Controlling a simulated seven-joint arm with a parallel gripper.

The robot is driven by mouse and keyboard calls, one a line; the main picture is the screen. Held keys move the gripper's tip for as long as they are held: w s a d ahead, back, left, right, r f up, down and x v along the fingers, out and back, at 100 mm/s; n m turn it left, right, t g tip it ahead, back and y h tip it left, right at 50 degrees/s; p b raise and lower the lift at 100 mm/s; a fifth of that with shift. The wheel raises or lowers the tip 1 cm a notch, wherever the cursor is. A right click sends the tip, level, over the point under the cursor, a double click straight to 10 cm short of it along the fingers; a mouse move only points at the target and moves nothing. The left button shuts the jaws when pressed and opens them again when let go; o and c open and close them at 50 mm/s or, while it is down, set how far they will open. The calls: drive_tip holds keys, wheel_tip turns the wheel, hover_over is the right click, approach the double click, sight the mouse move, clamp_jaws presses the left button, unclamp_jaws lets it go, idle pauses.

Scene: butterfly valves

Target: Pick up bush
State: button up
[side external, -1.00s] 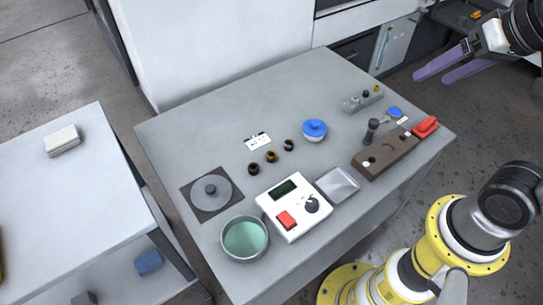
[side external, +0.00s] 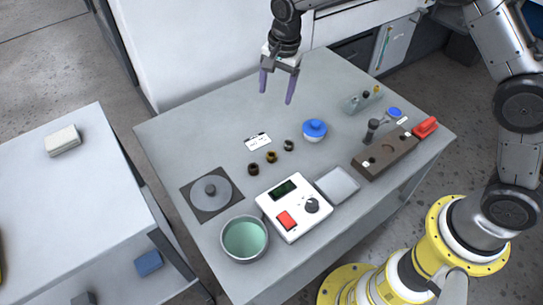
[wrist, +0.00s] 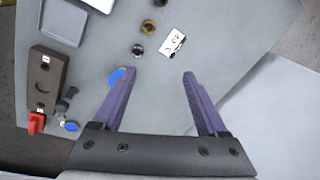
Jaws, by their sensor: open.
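Three small ring-shaped bushes stand in a slanted row mid-table: a dark brown bush (side external: 253,169), a brass-brown bush (side external: 271,156) and a dark grey bush (side external: 289,145). In the wrist view I see the grey bush (wrist: 137,51) and a brass bush (wrist: 148,27), both beyond my fingertips. My gripper (side external: 277,97) hangs above the far part of the table, fingers pointing down, open and empty. Its spread purple fingers also show in the wrist view (wrist: 157,74). It is apart from all the bushes.
A white label card (side external: 257,141) lies beside the bushes. A blue-topped round part (side external: 314,130) stands to their right. A white control box (side external: 293,207), a round bowl (side external: 244,239), a shallow tray (side external: 337,185) and a brown block (side external: 385,154) are nearer. The table's far left is clear.

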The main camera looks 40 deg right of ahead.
drive_tip(key=g, duration=0.2)
hover_over(271, 152)
drive_tip(key=s, duration=0.1)
wheel_tip(271, 152, down, 9)
drive_tip(key=f, duration=0.6)
drive_tip(key=shift+s+a+f, duration=0.15)
drive_tip(key=shift+a+f, duration=0.05)
drive_tip(key=shift+f, duration=0.15)
drive_tip(key=shift+w+f, duration=0.15)
drive_tip(key=shift+f, duration=1.45)
drive_tip(key=shift+w+f, duration=0.1)
drive_tip(key=shift+f, duration=1.45)
clamp_jaws()
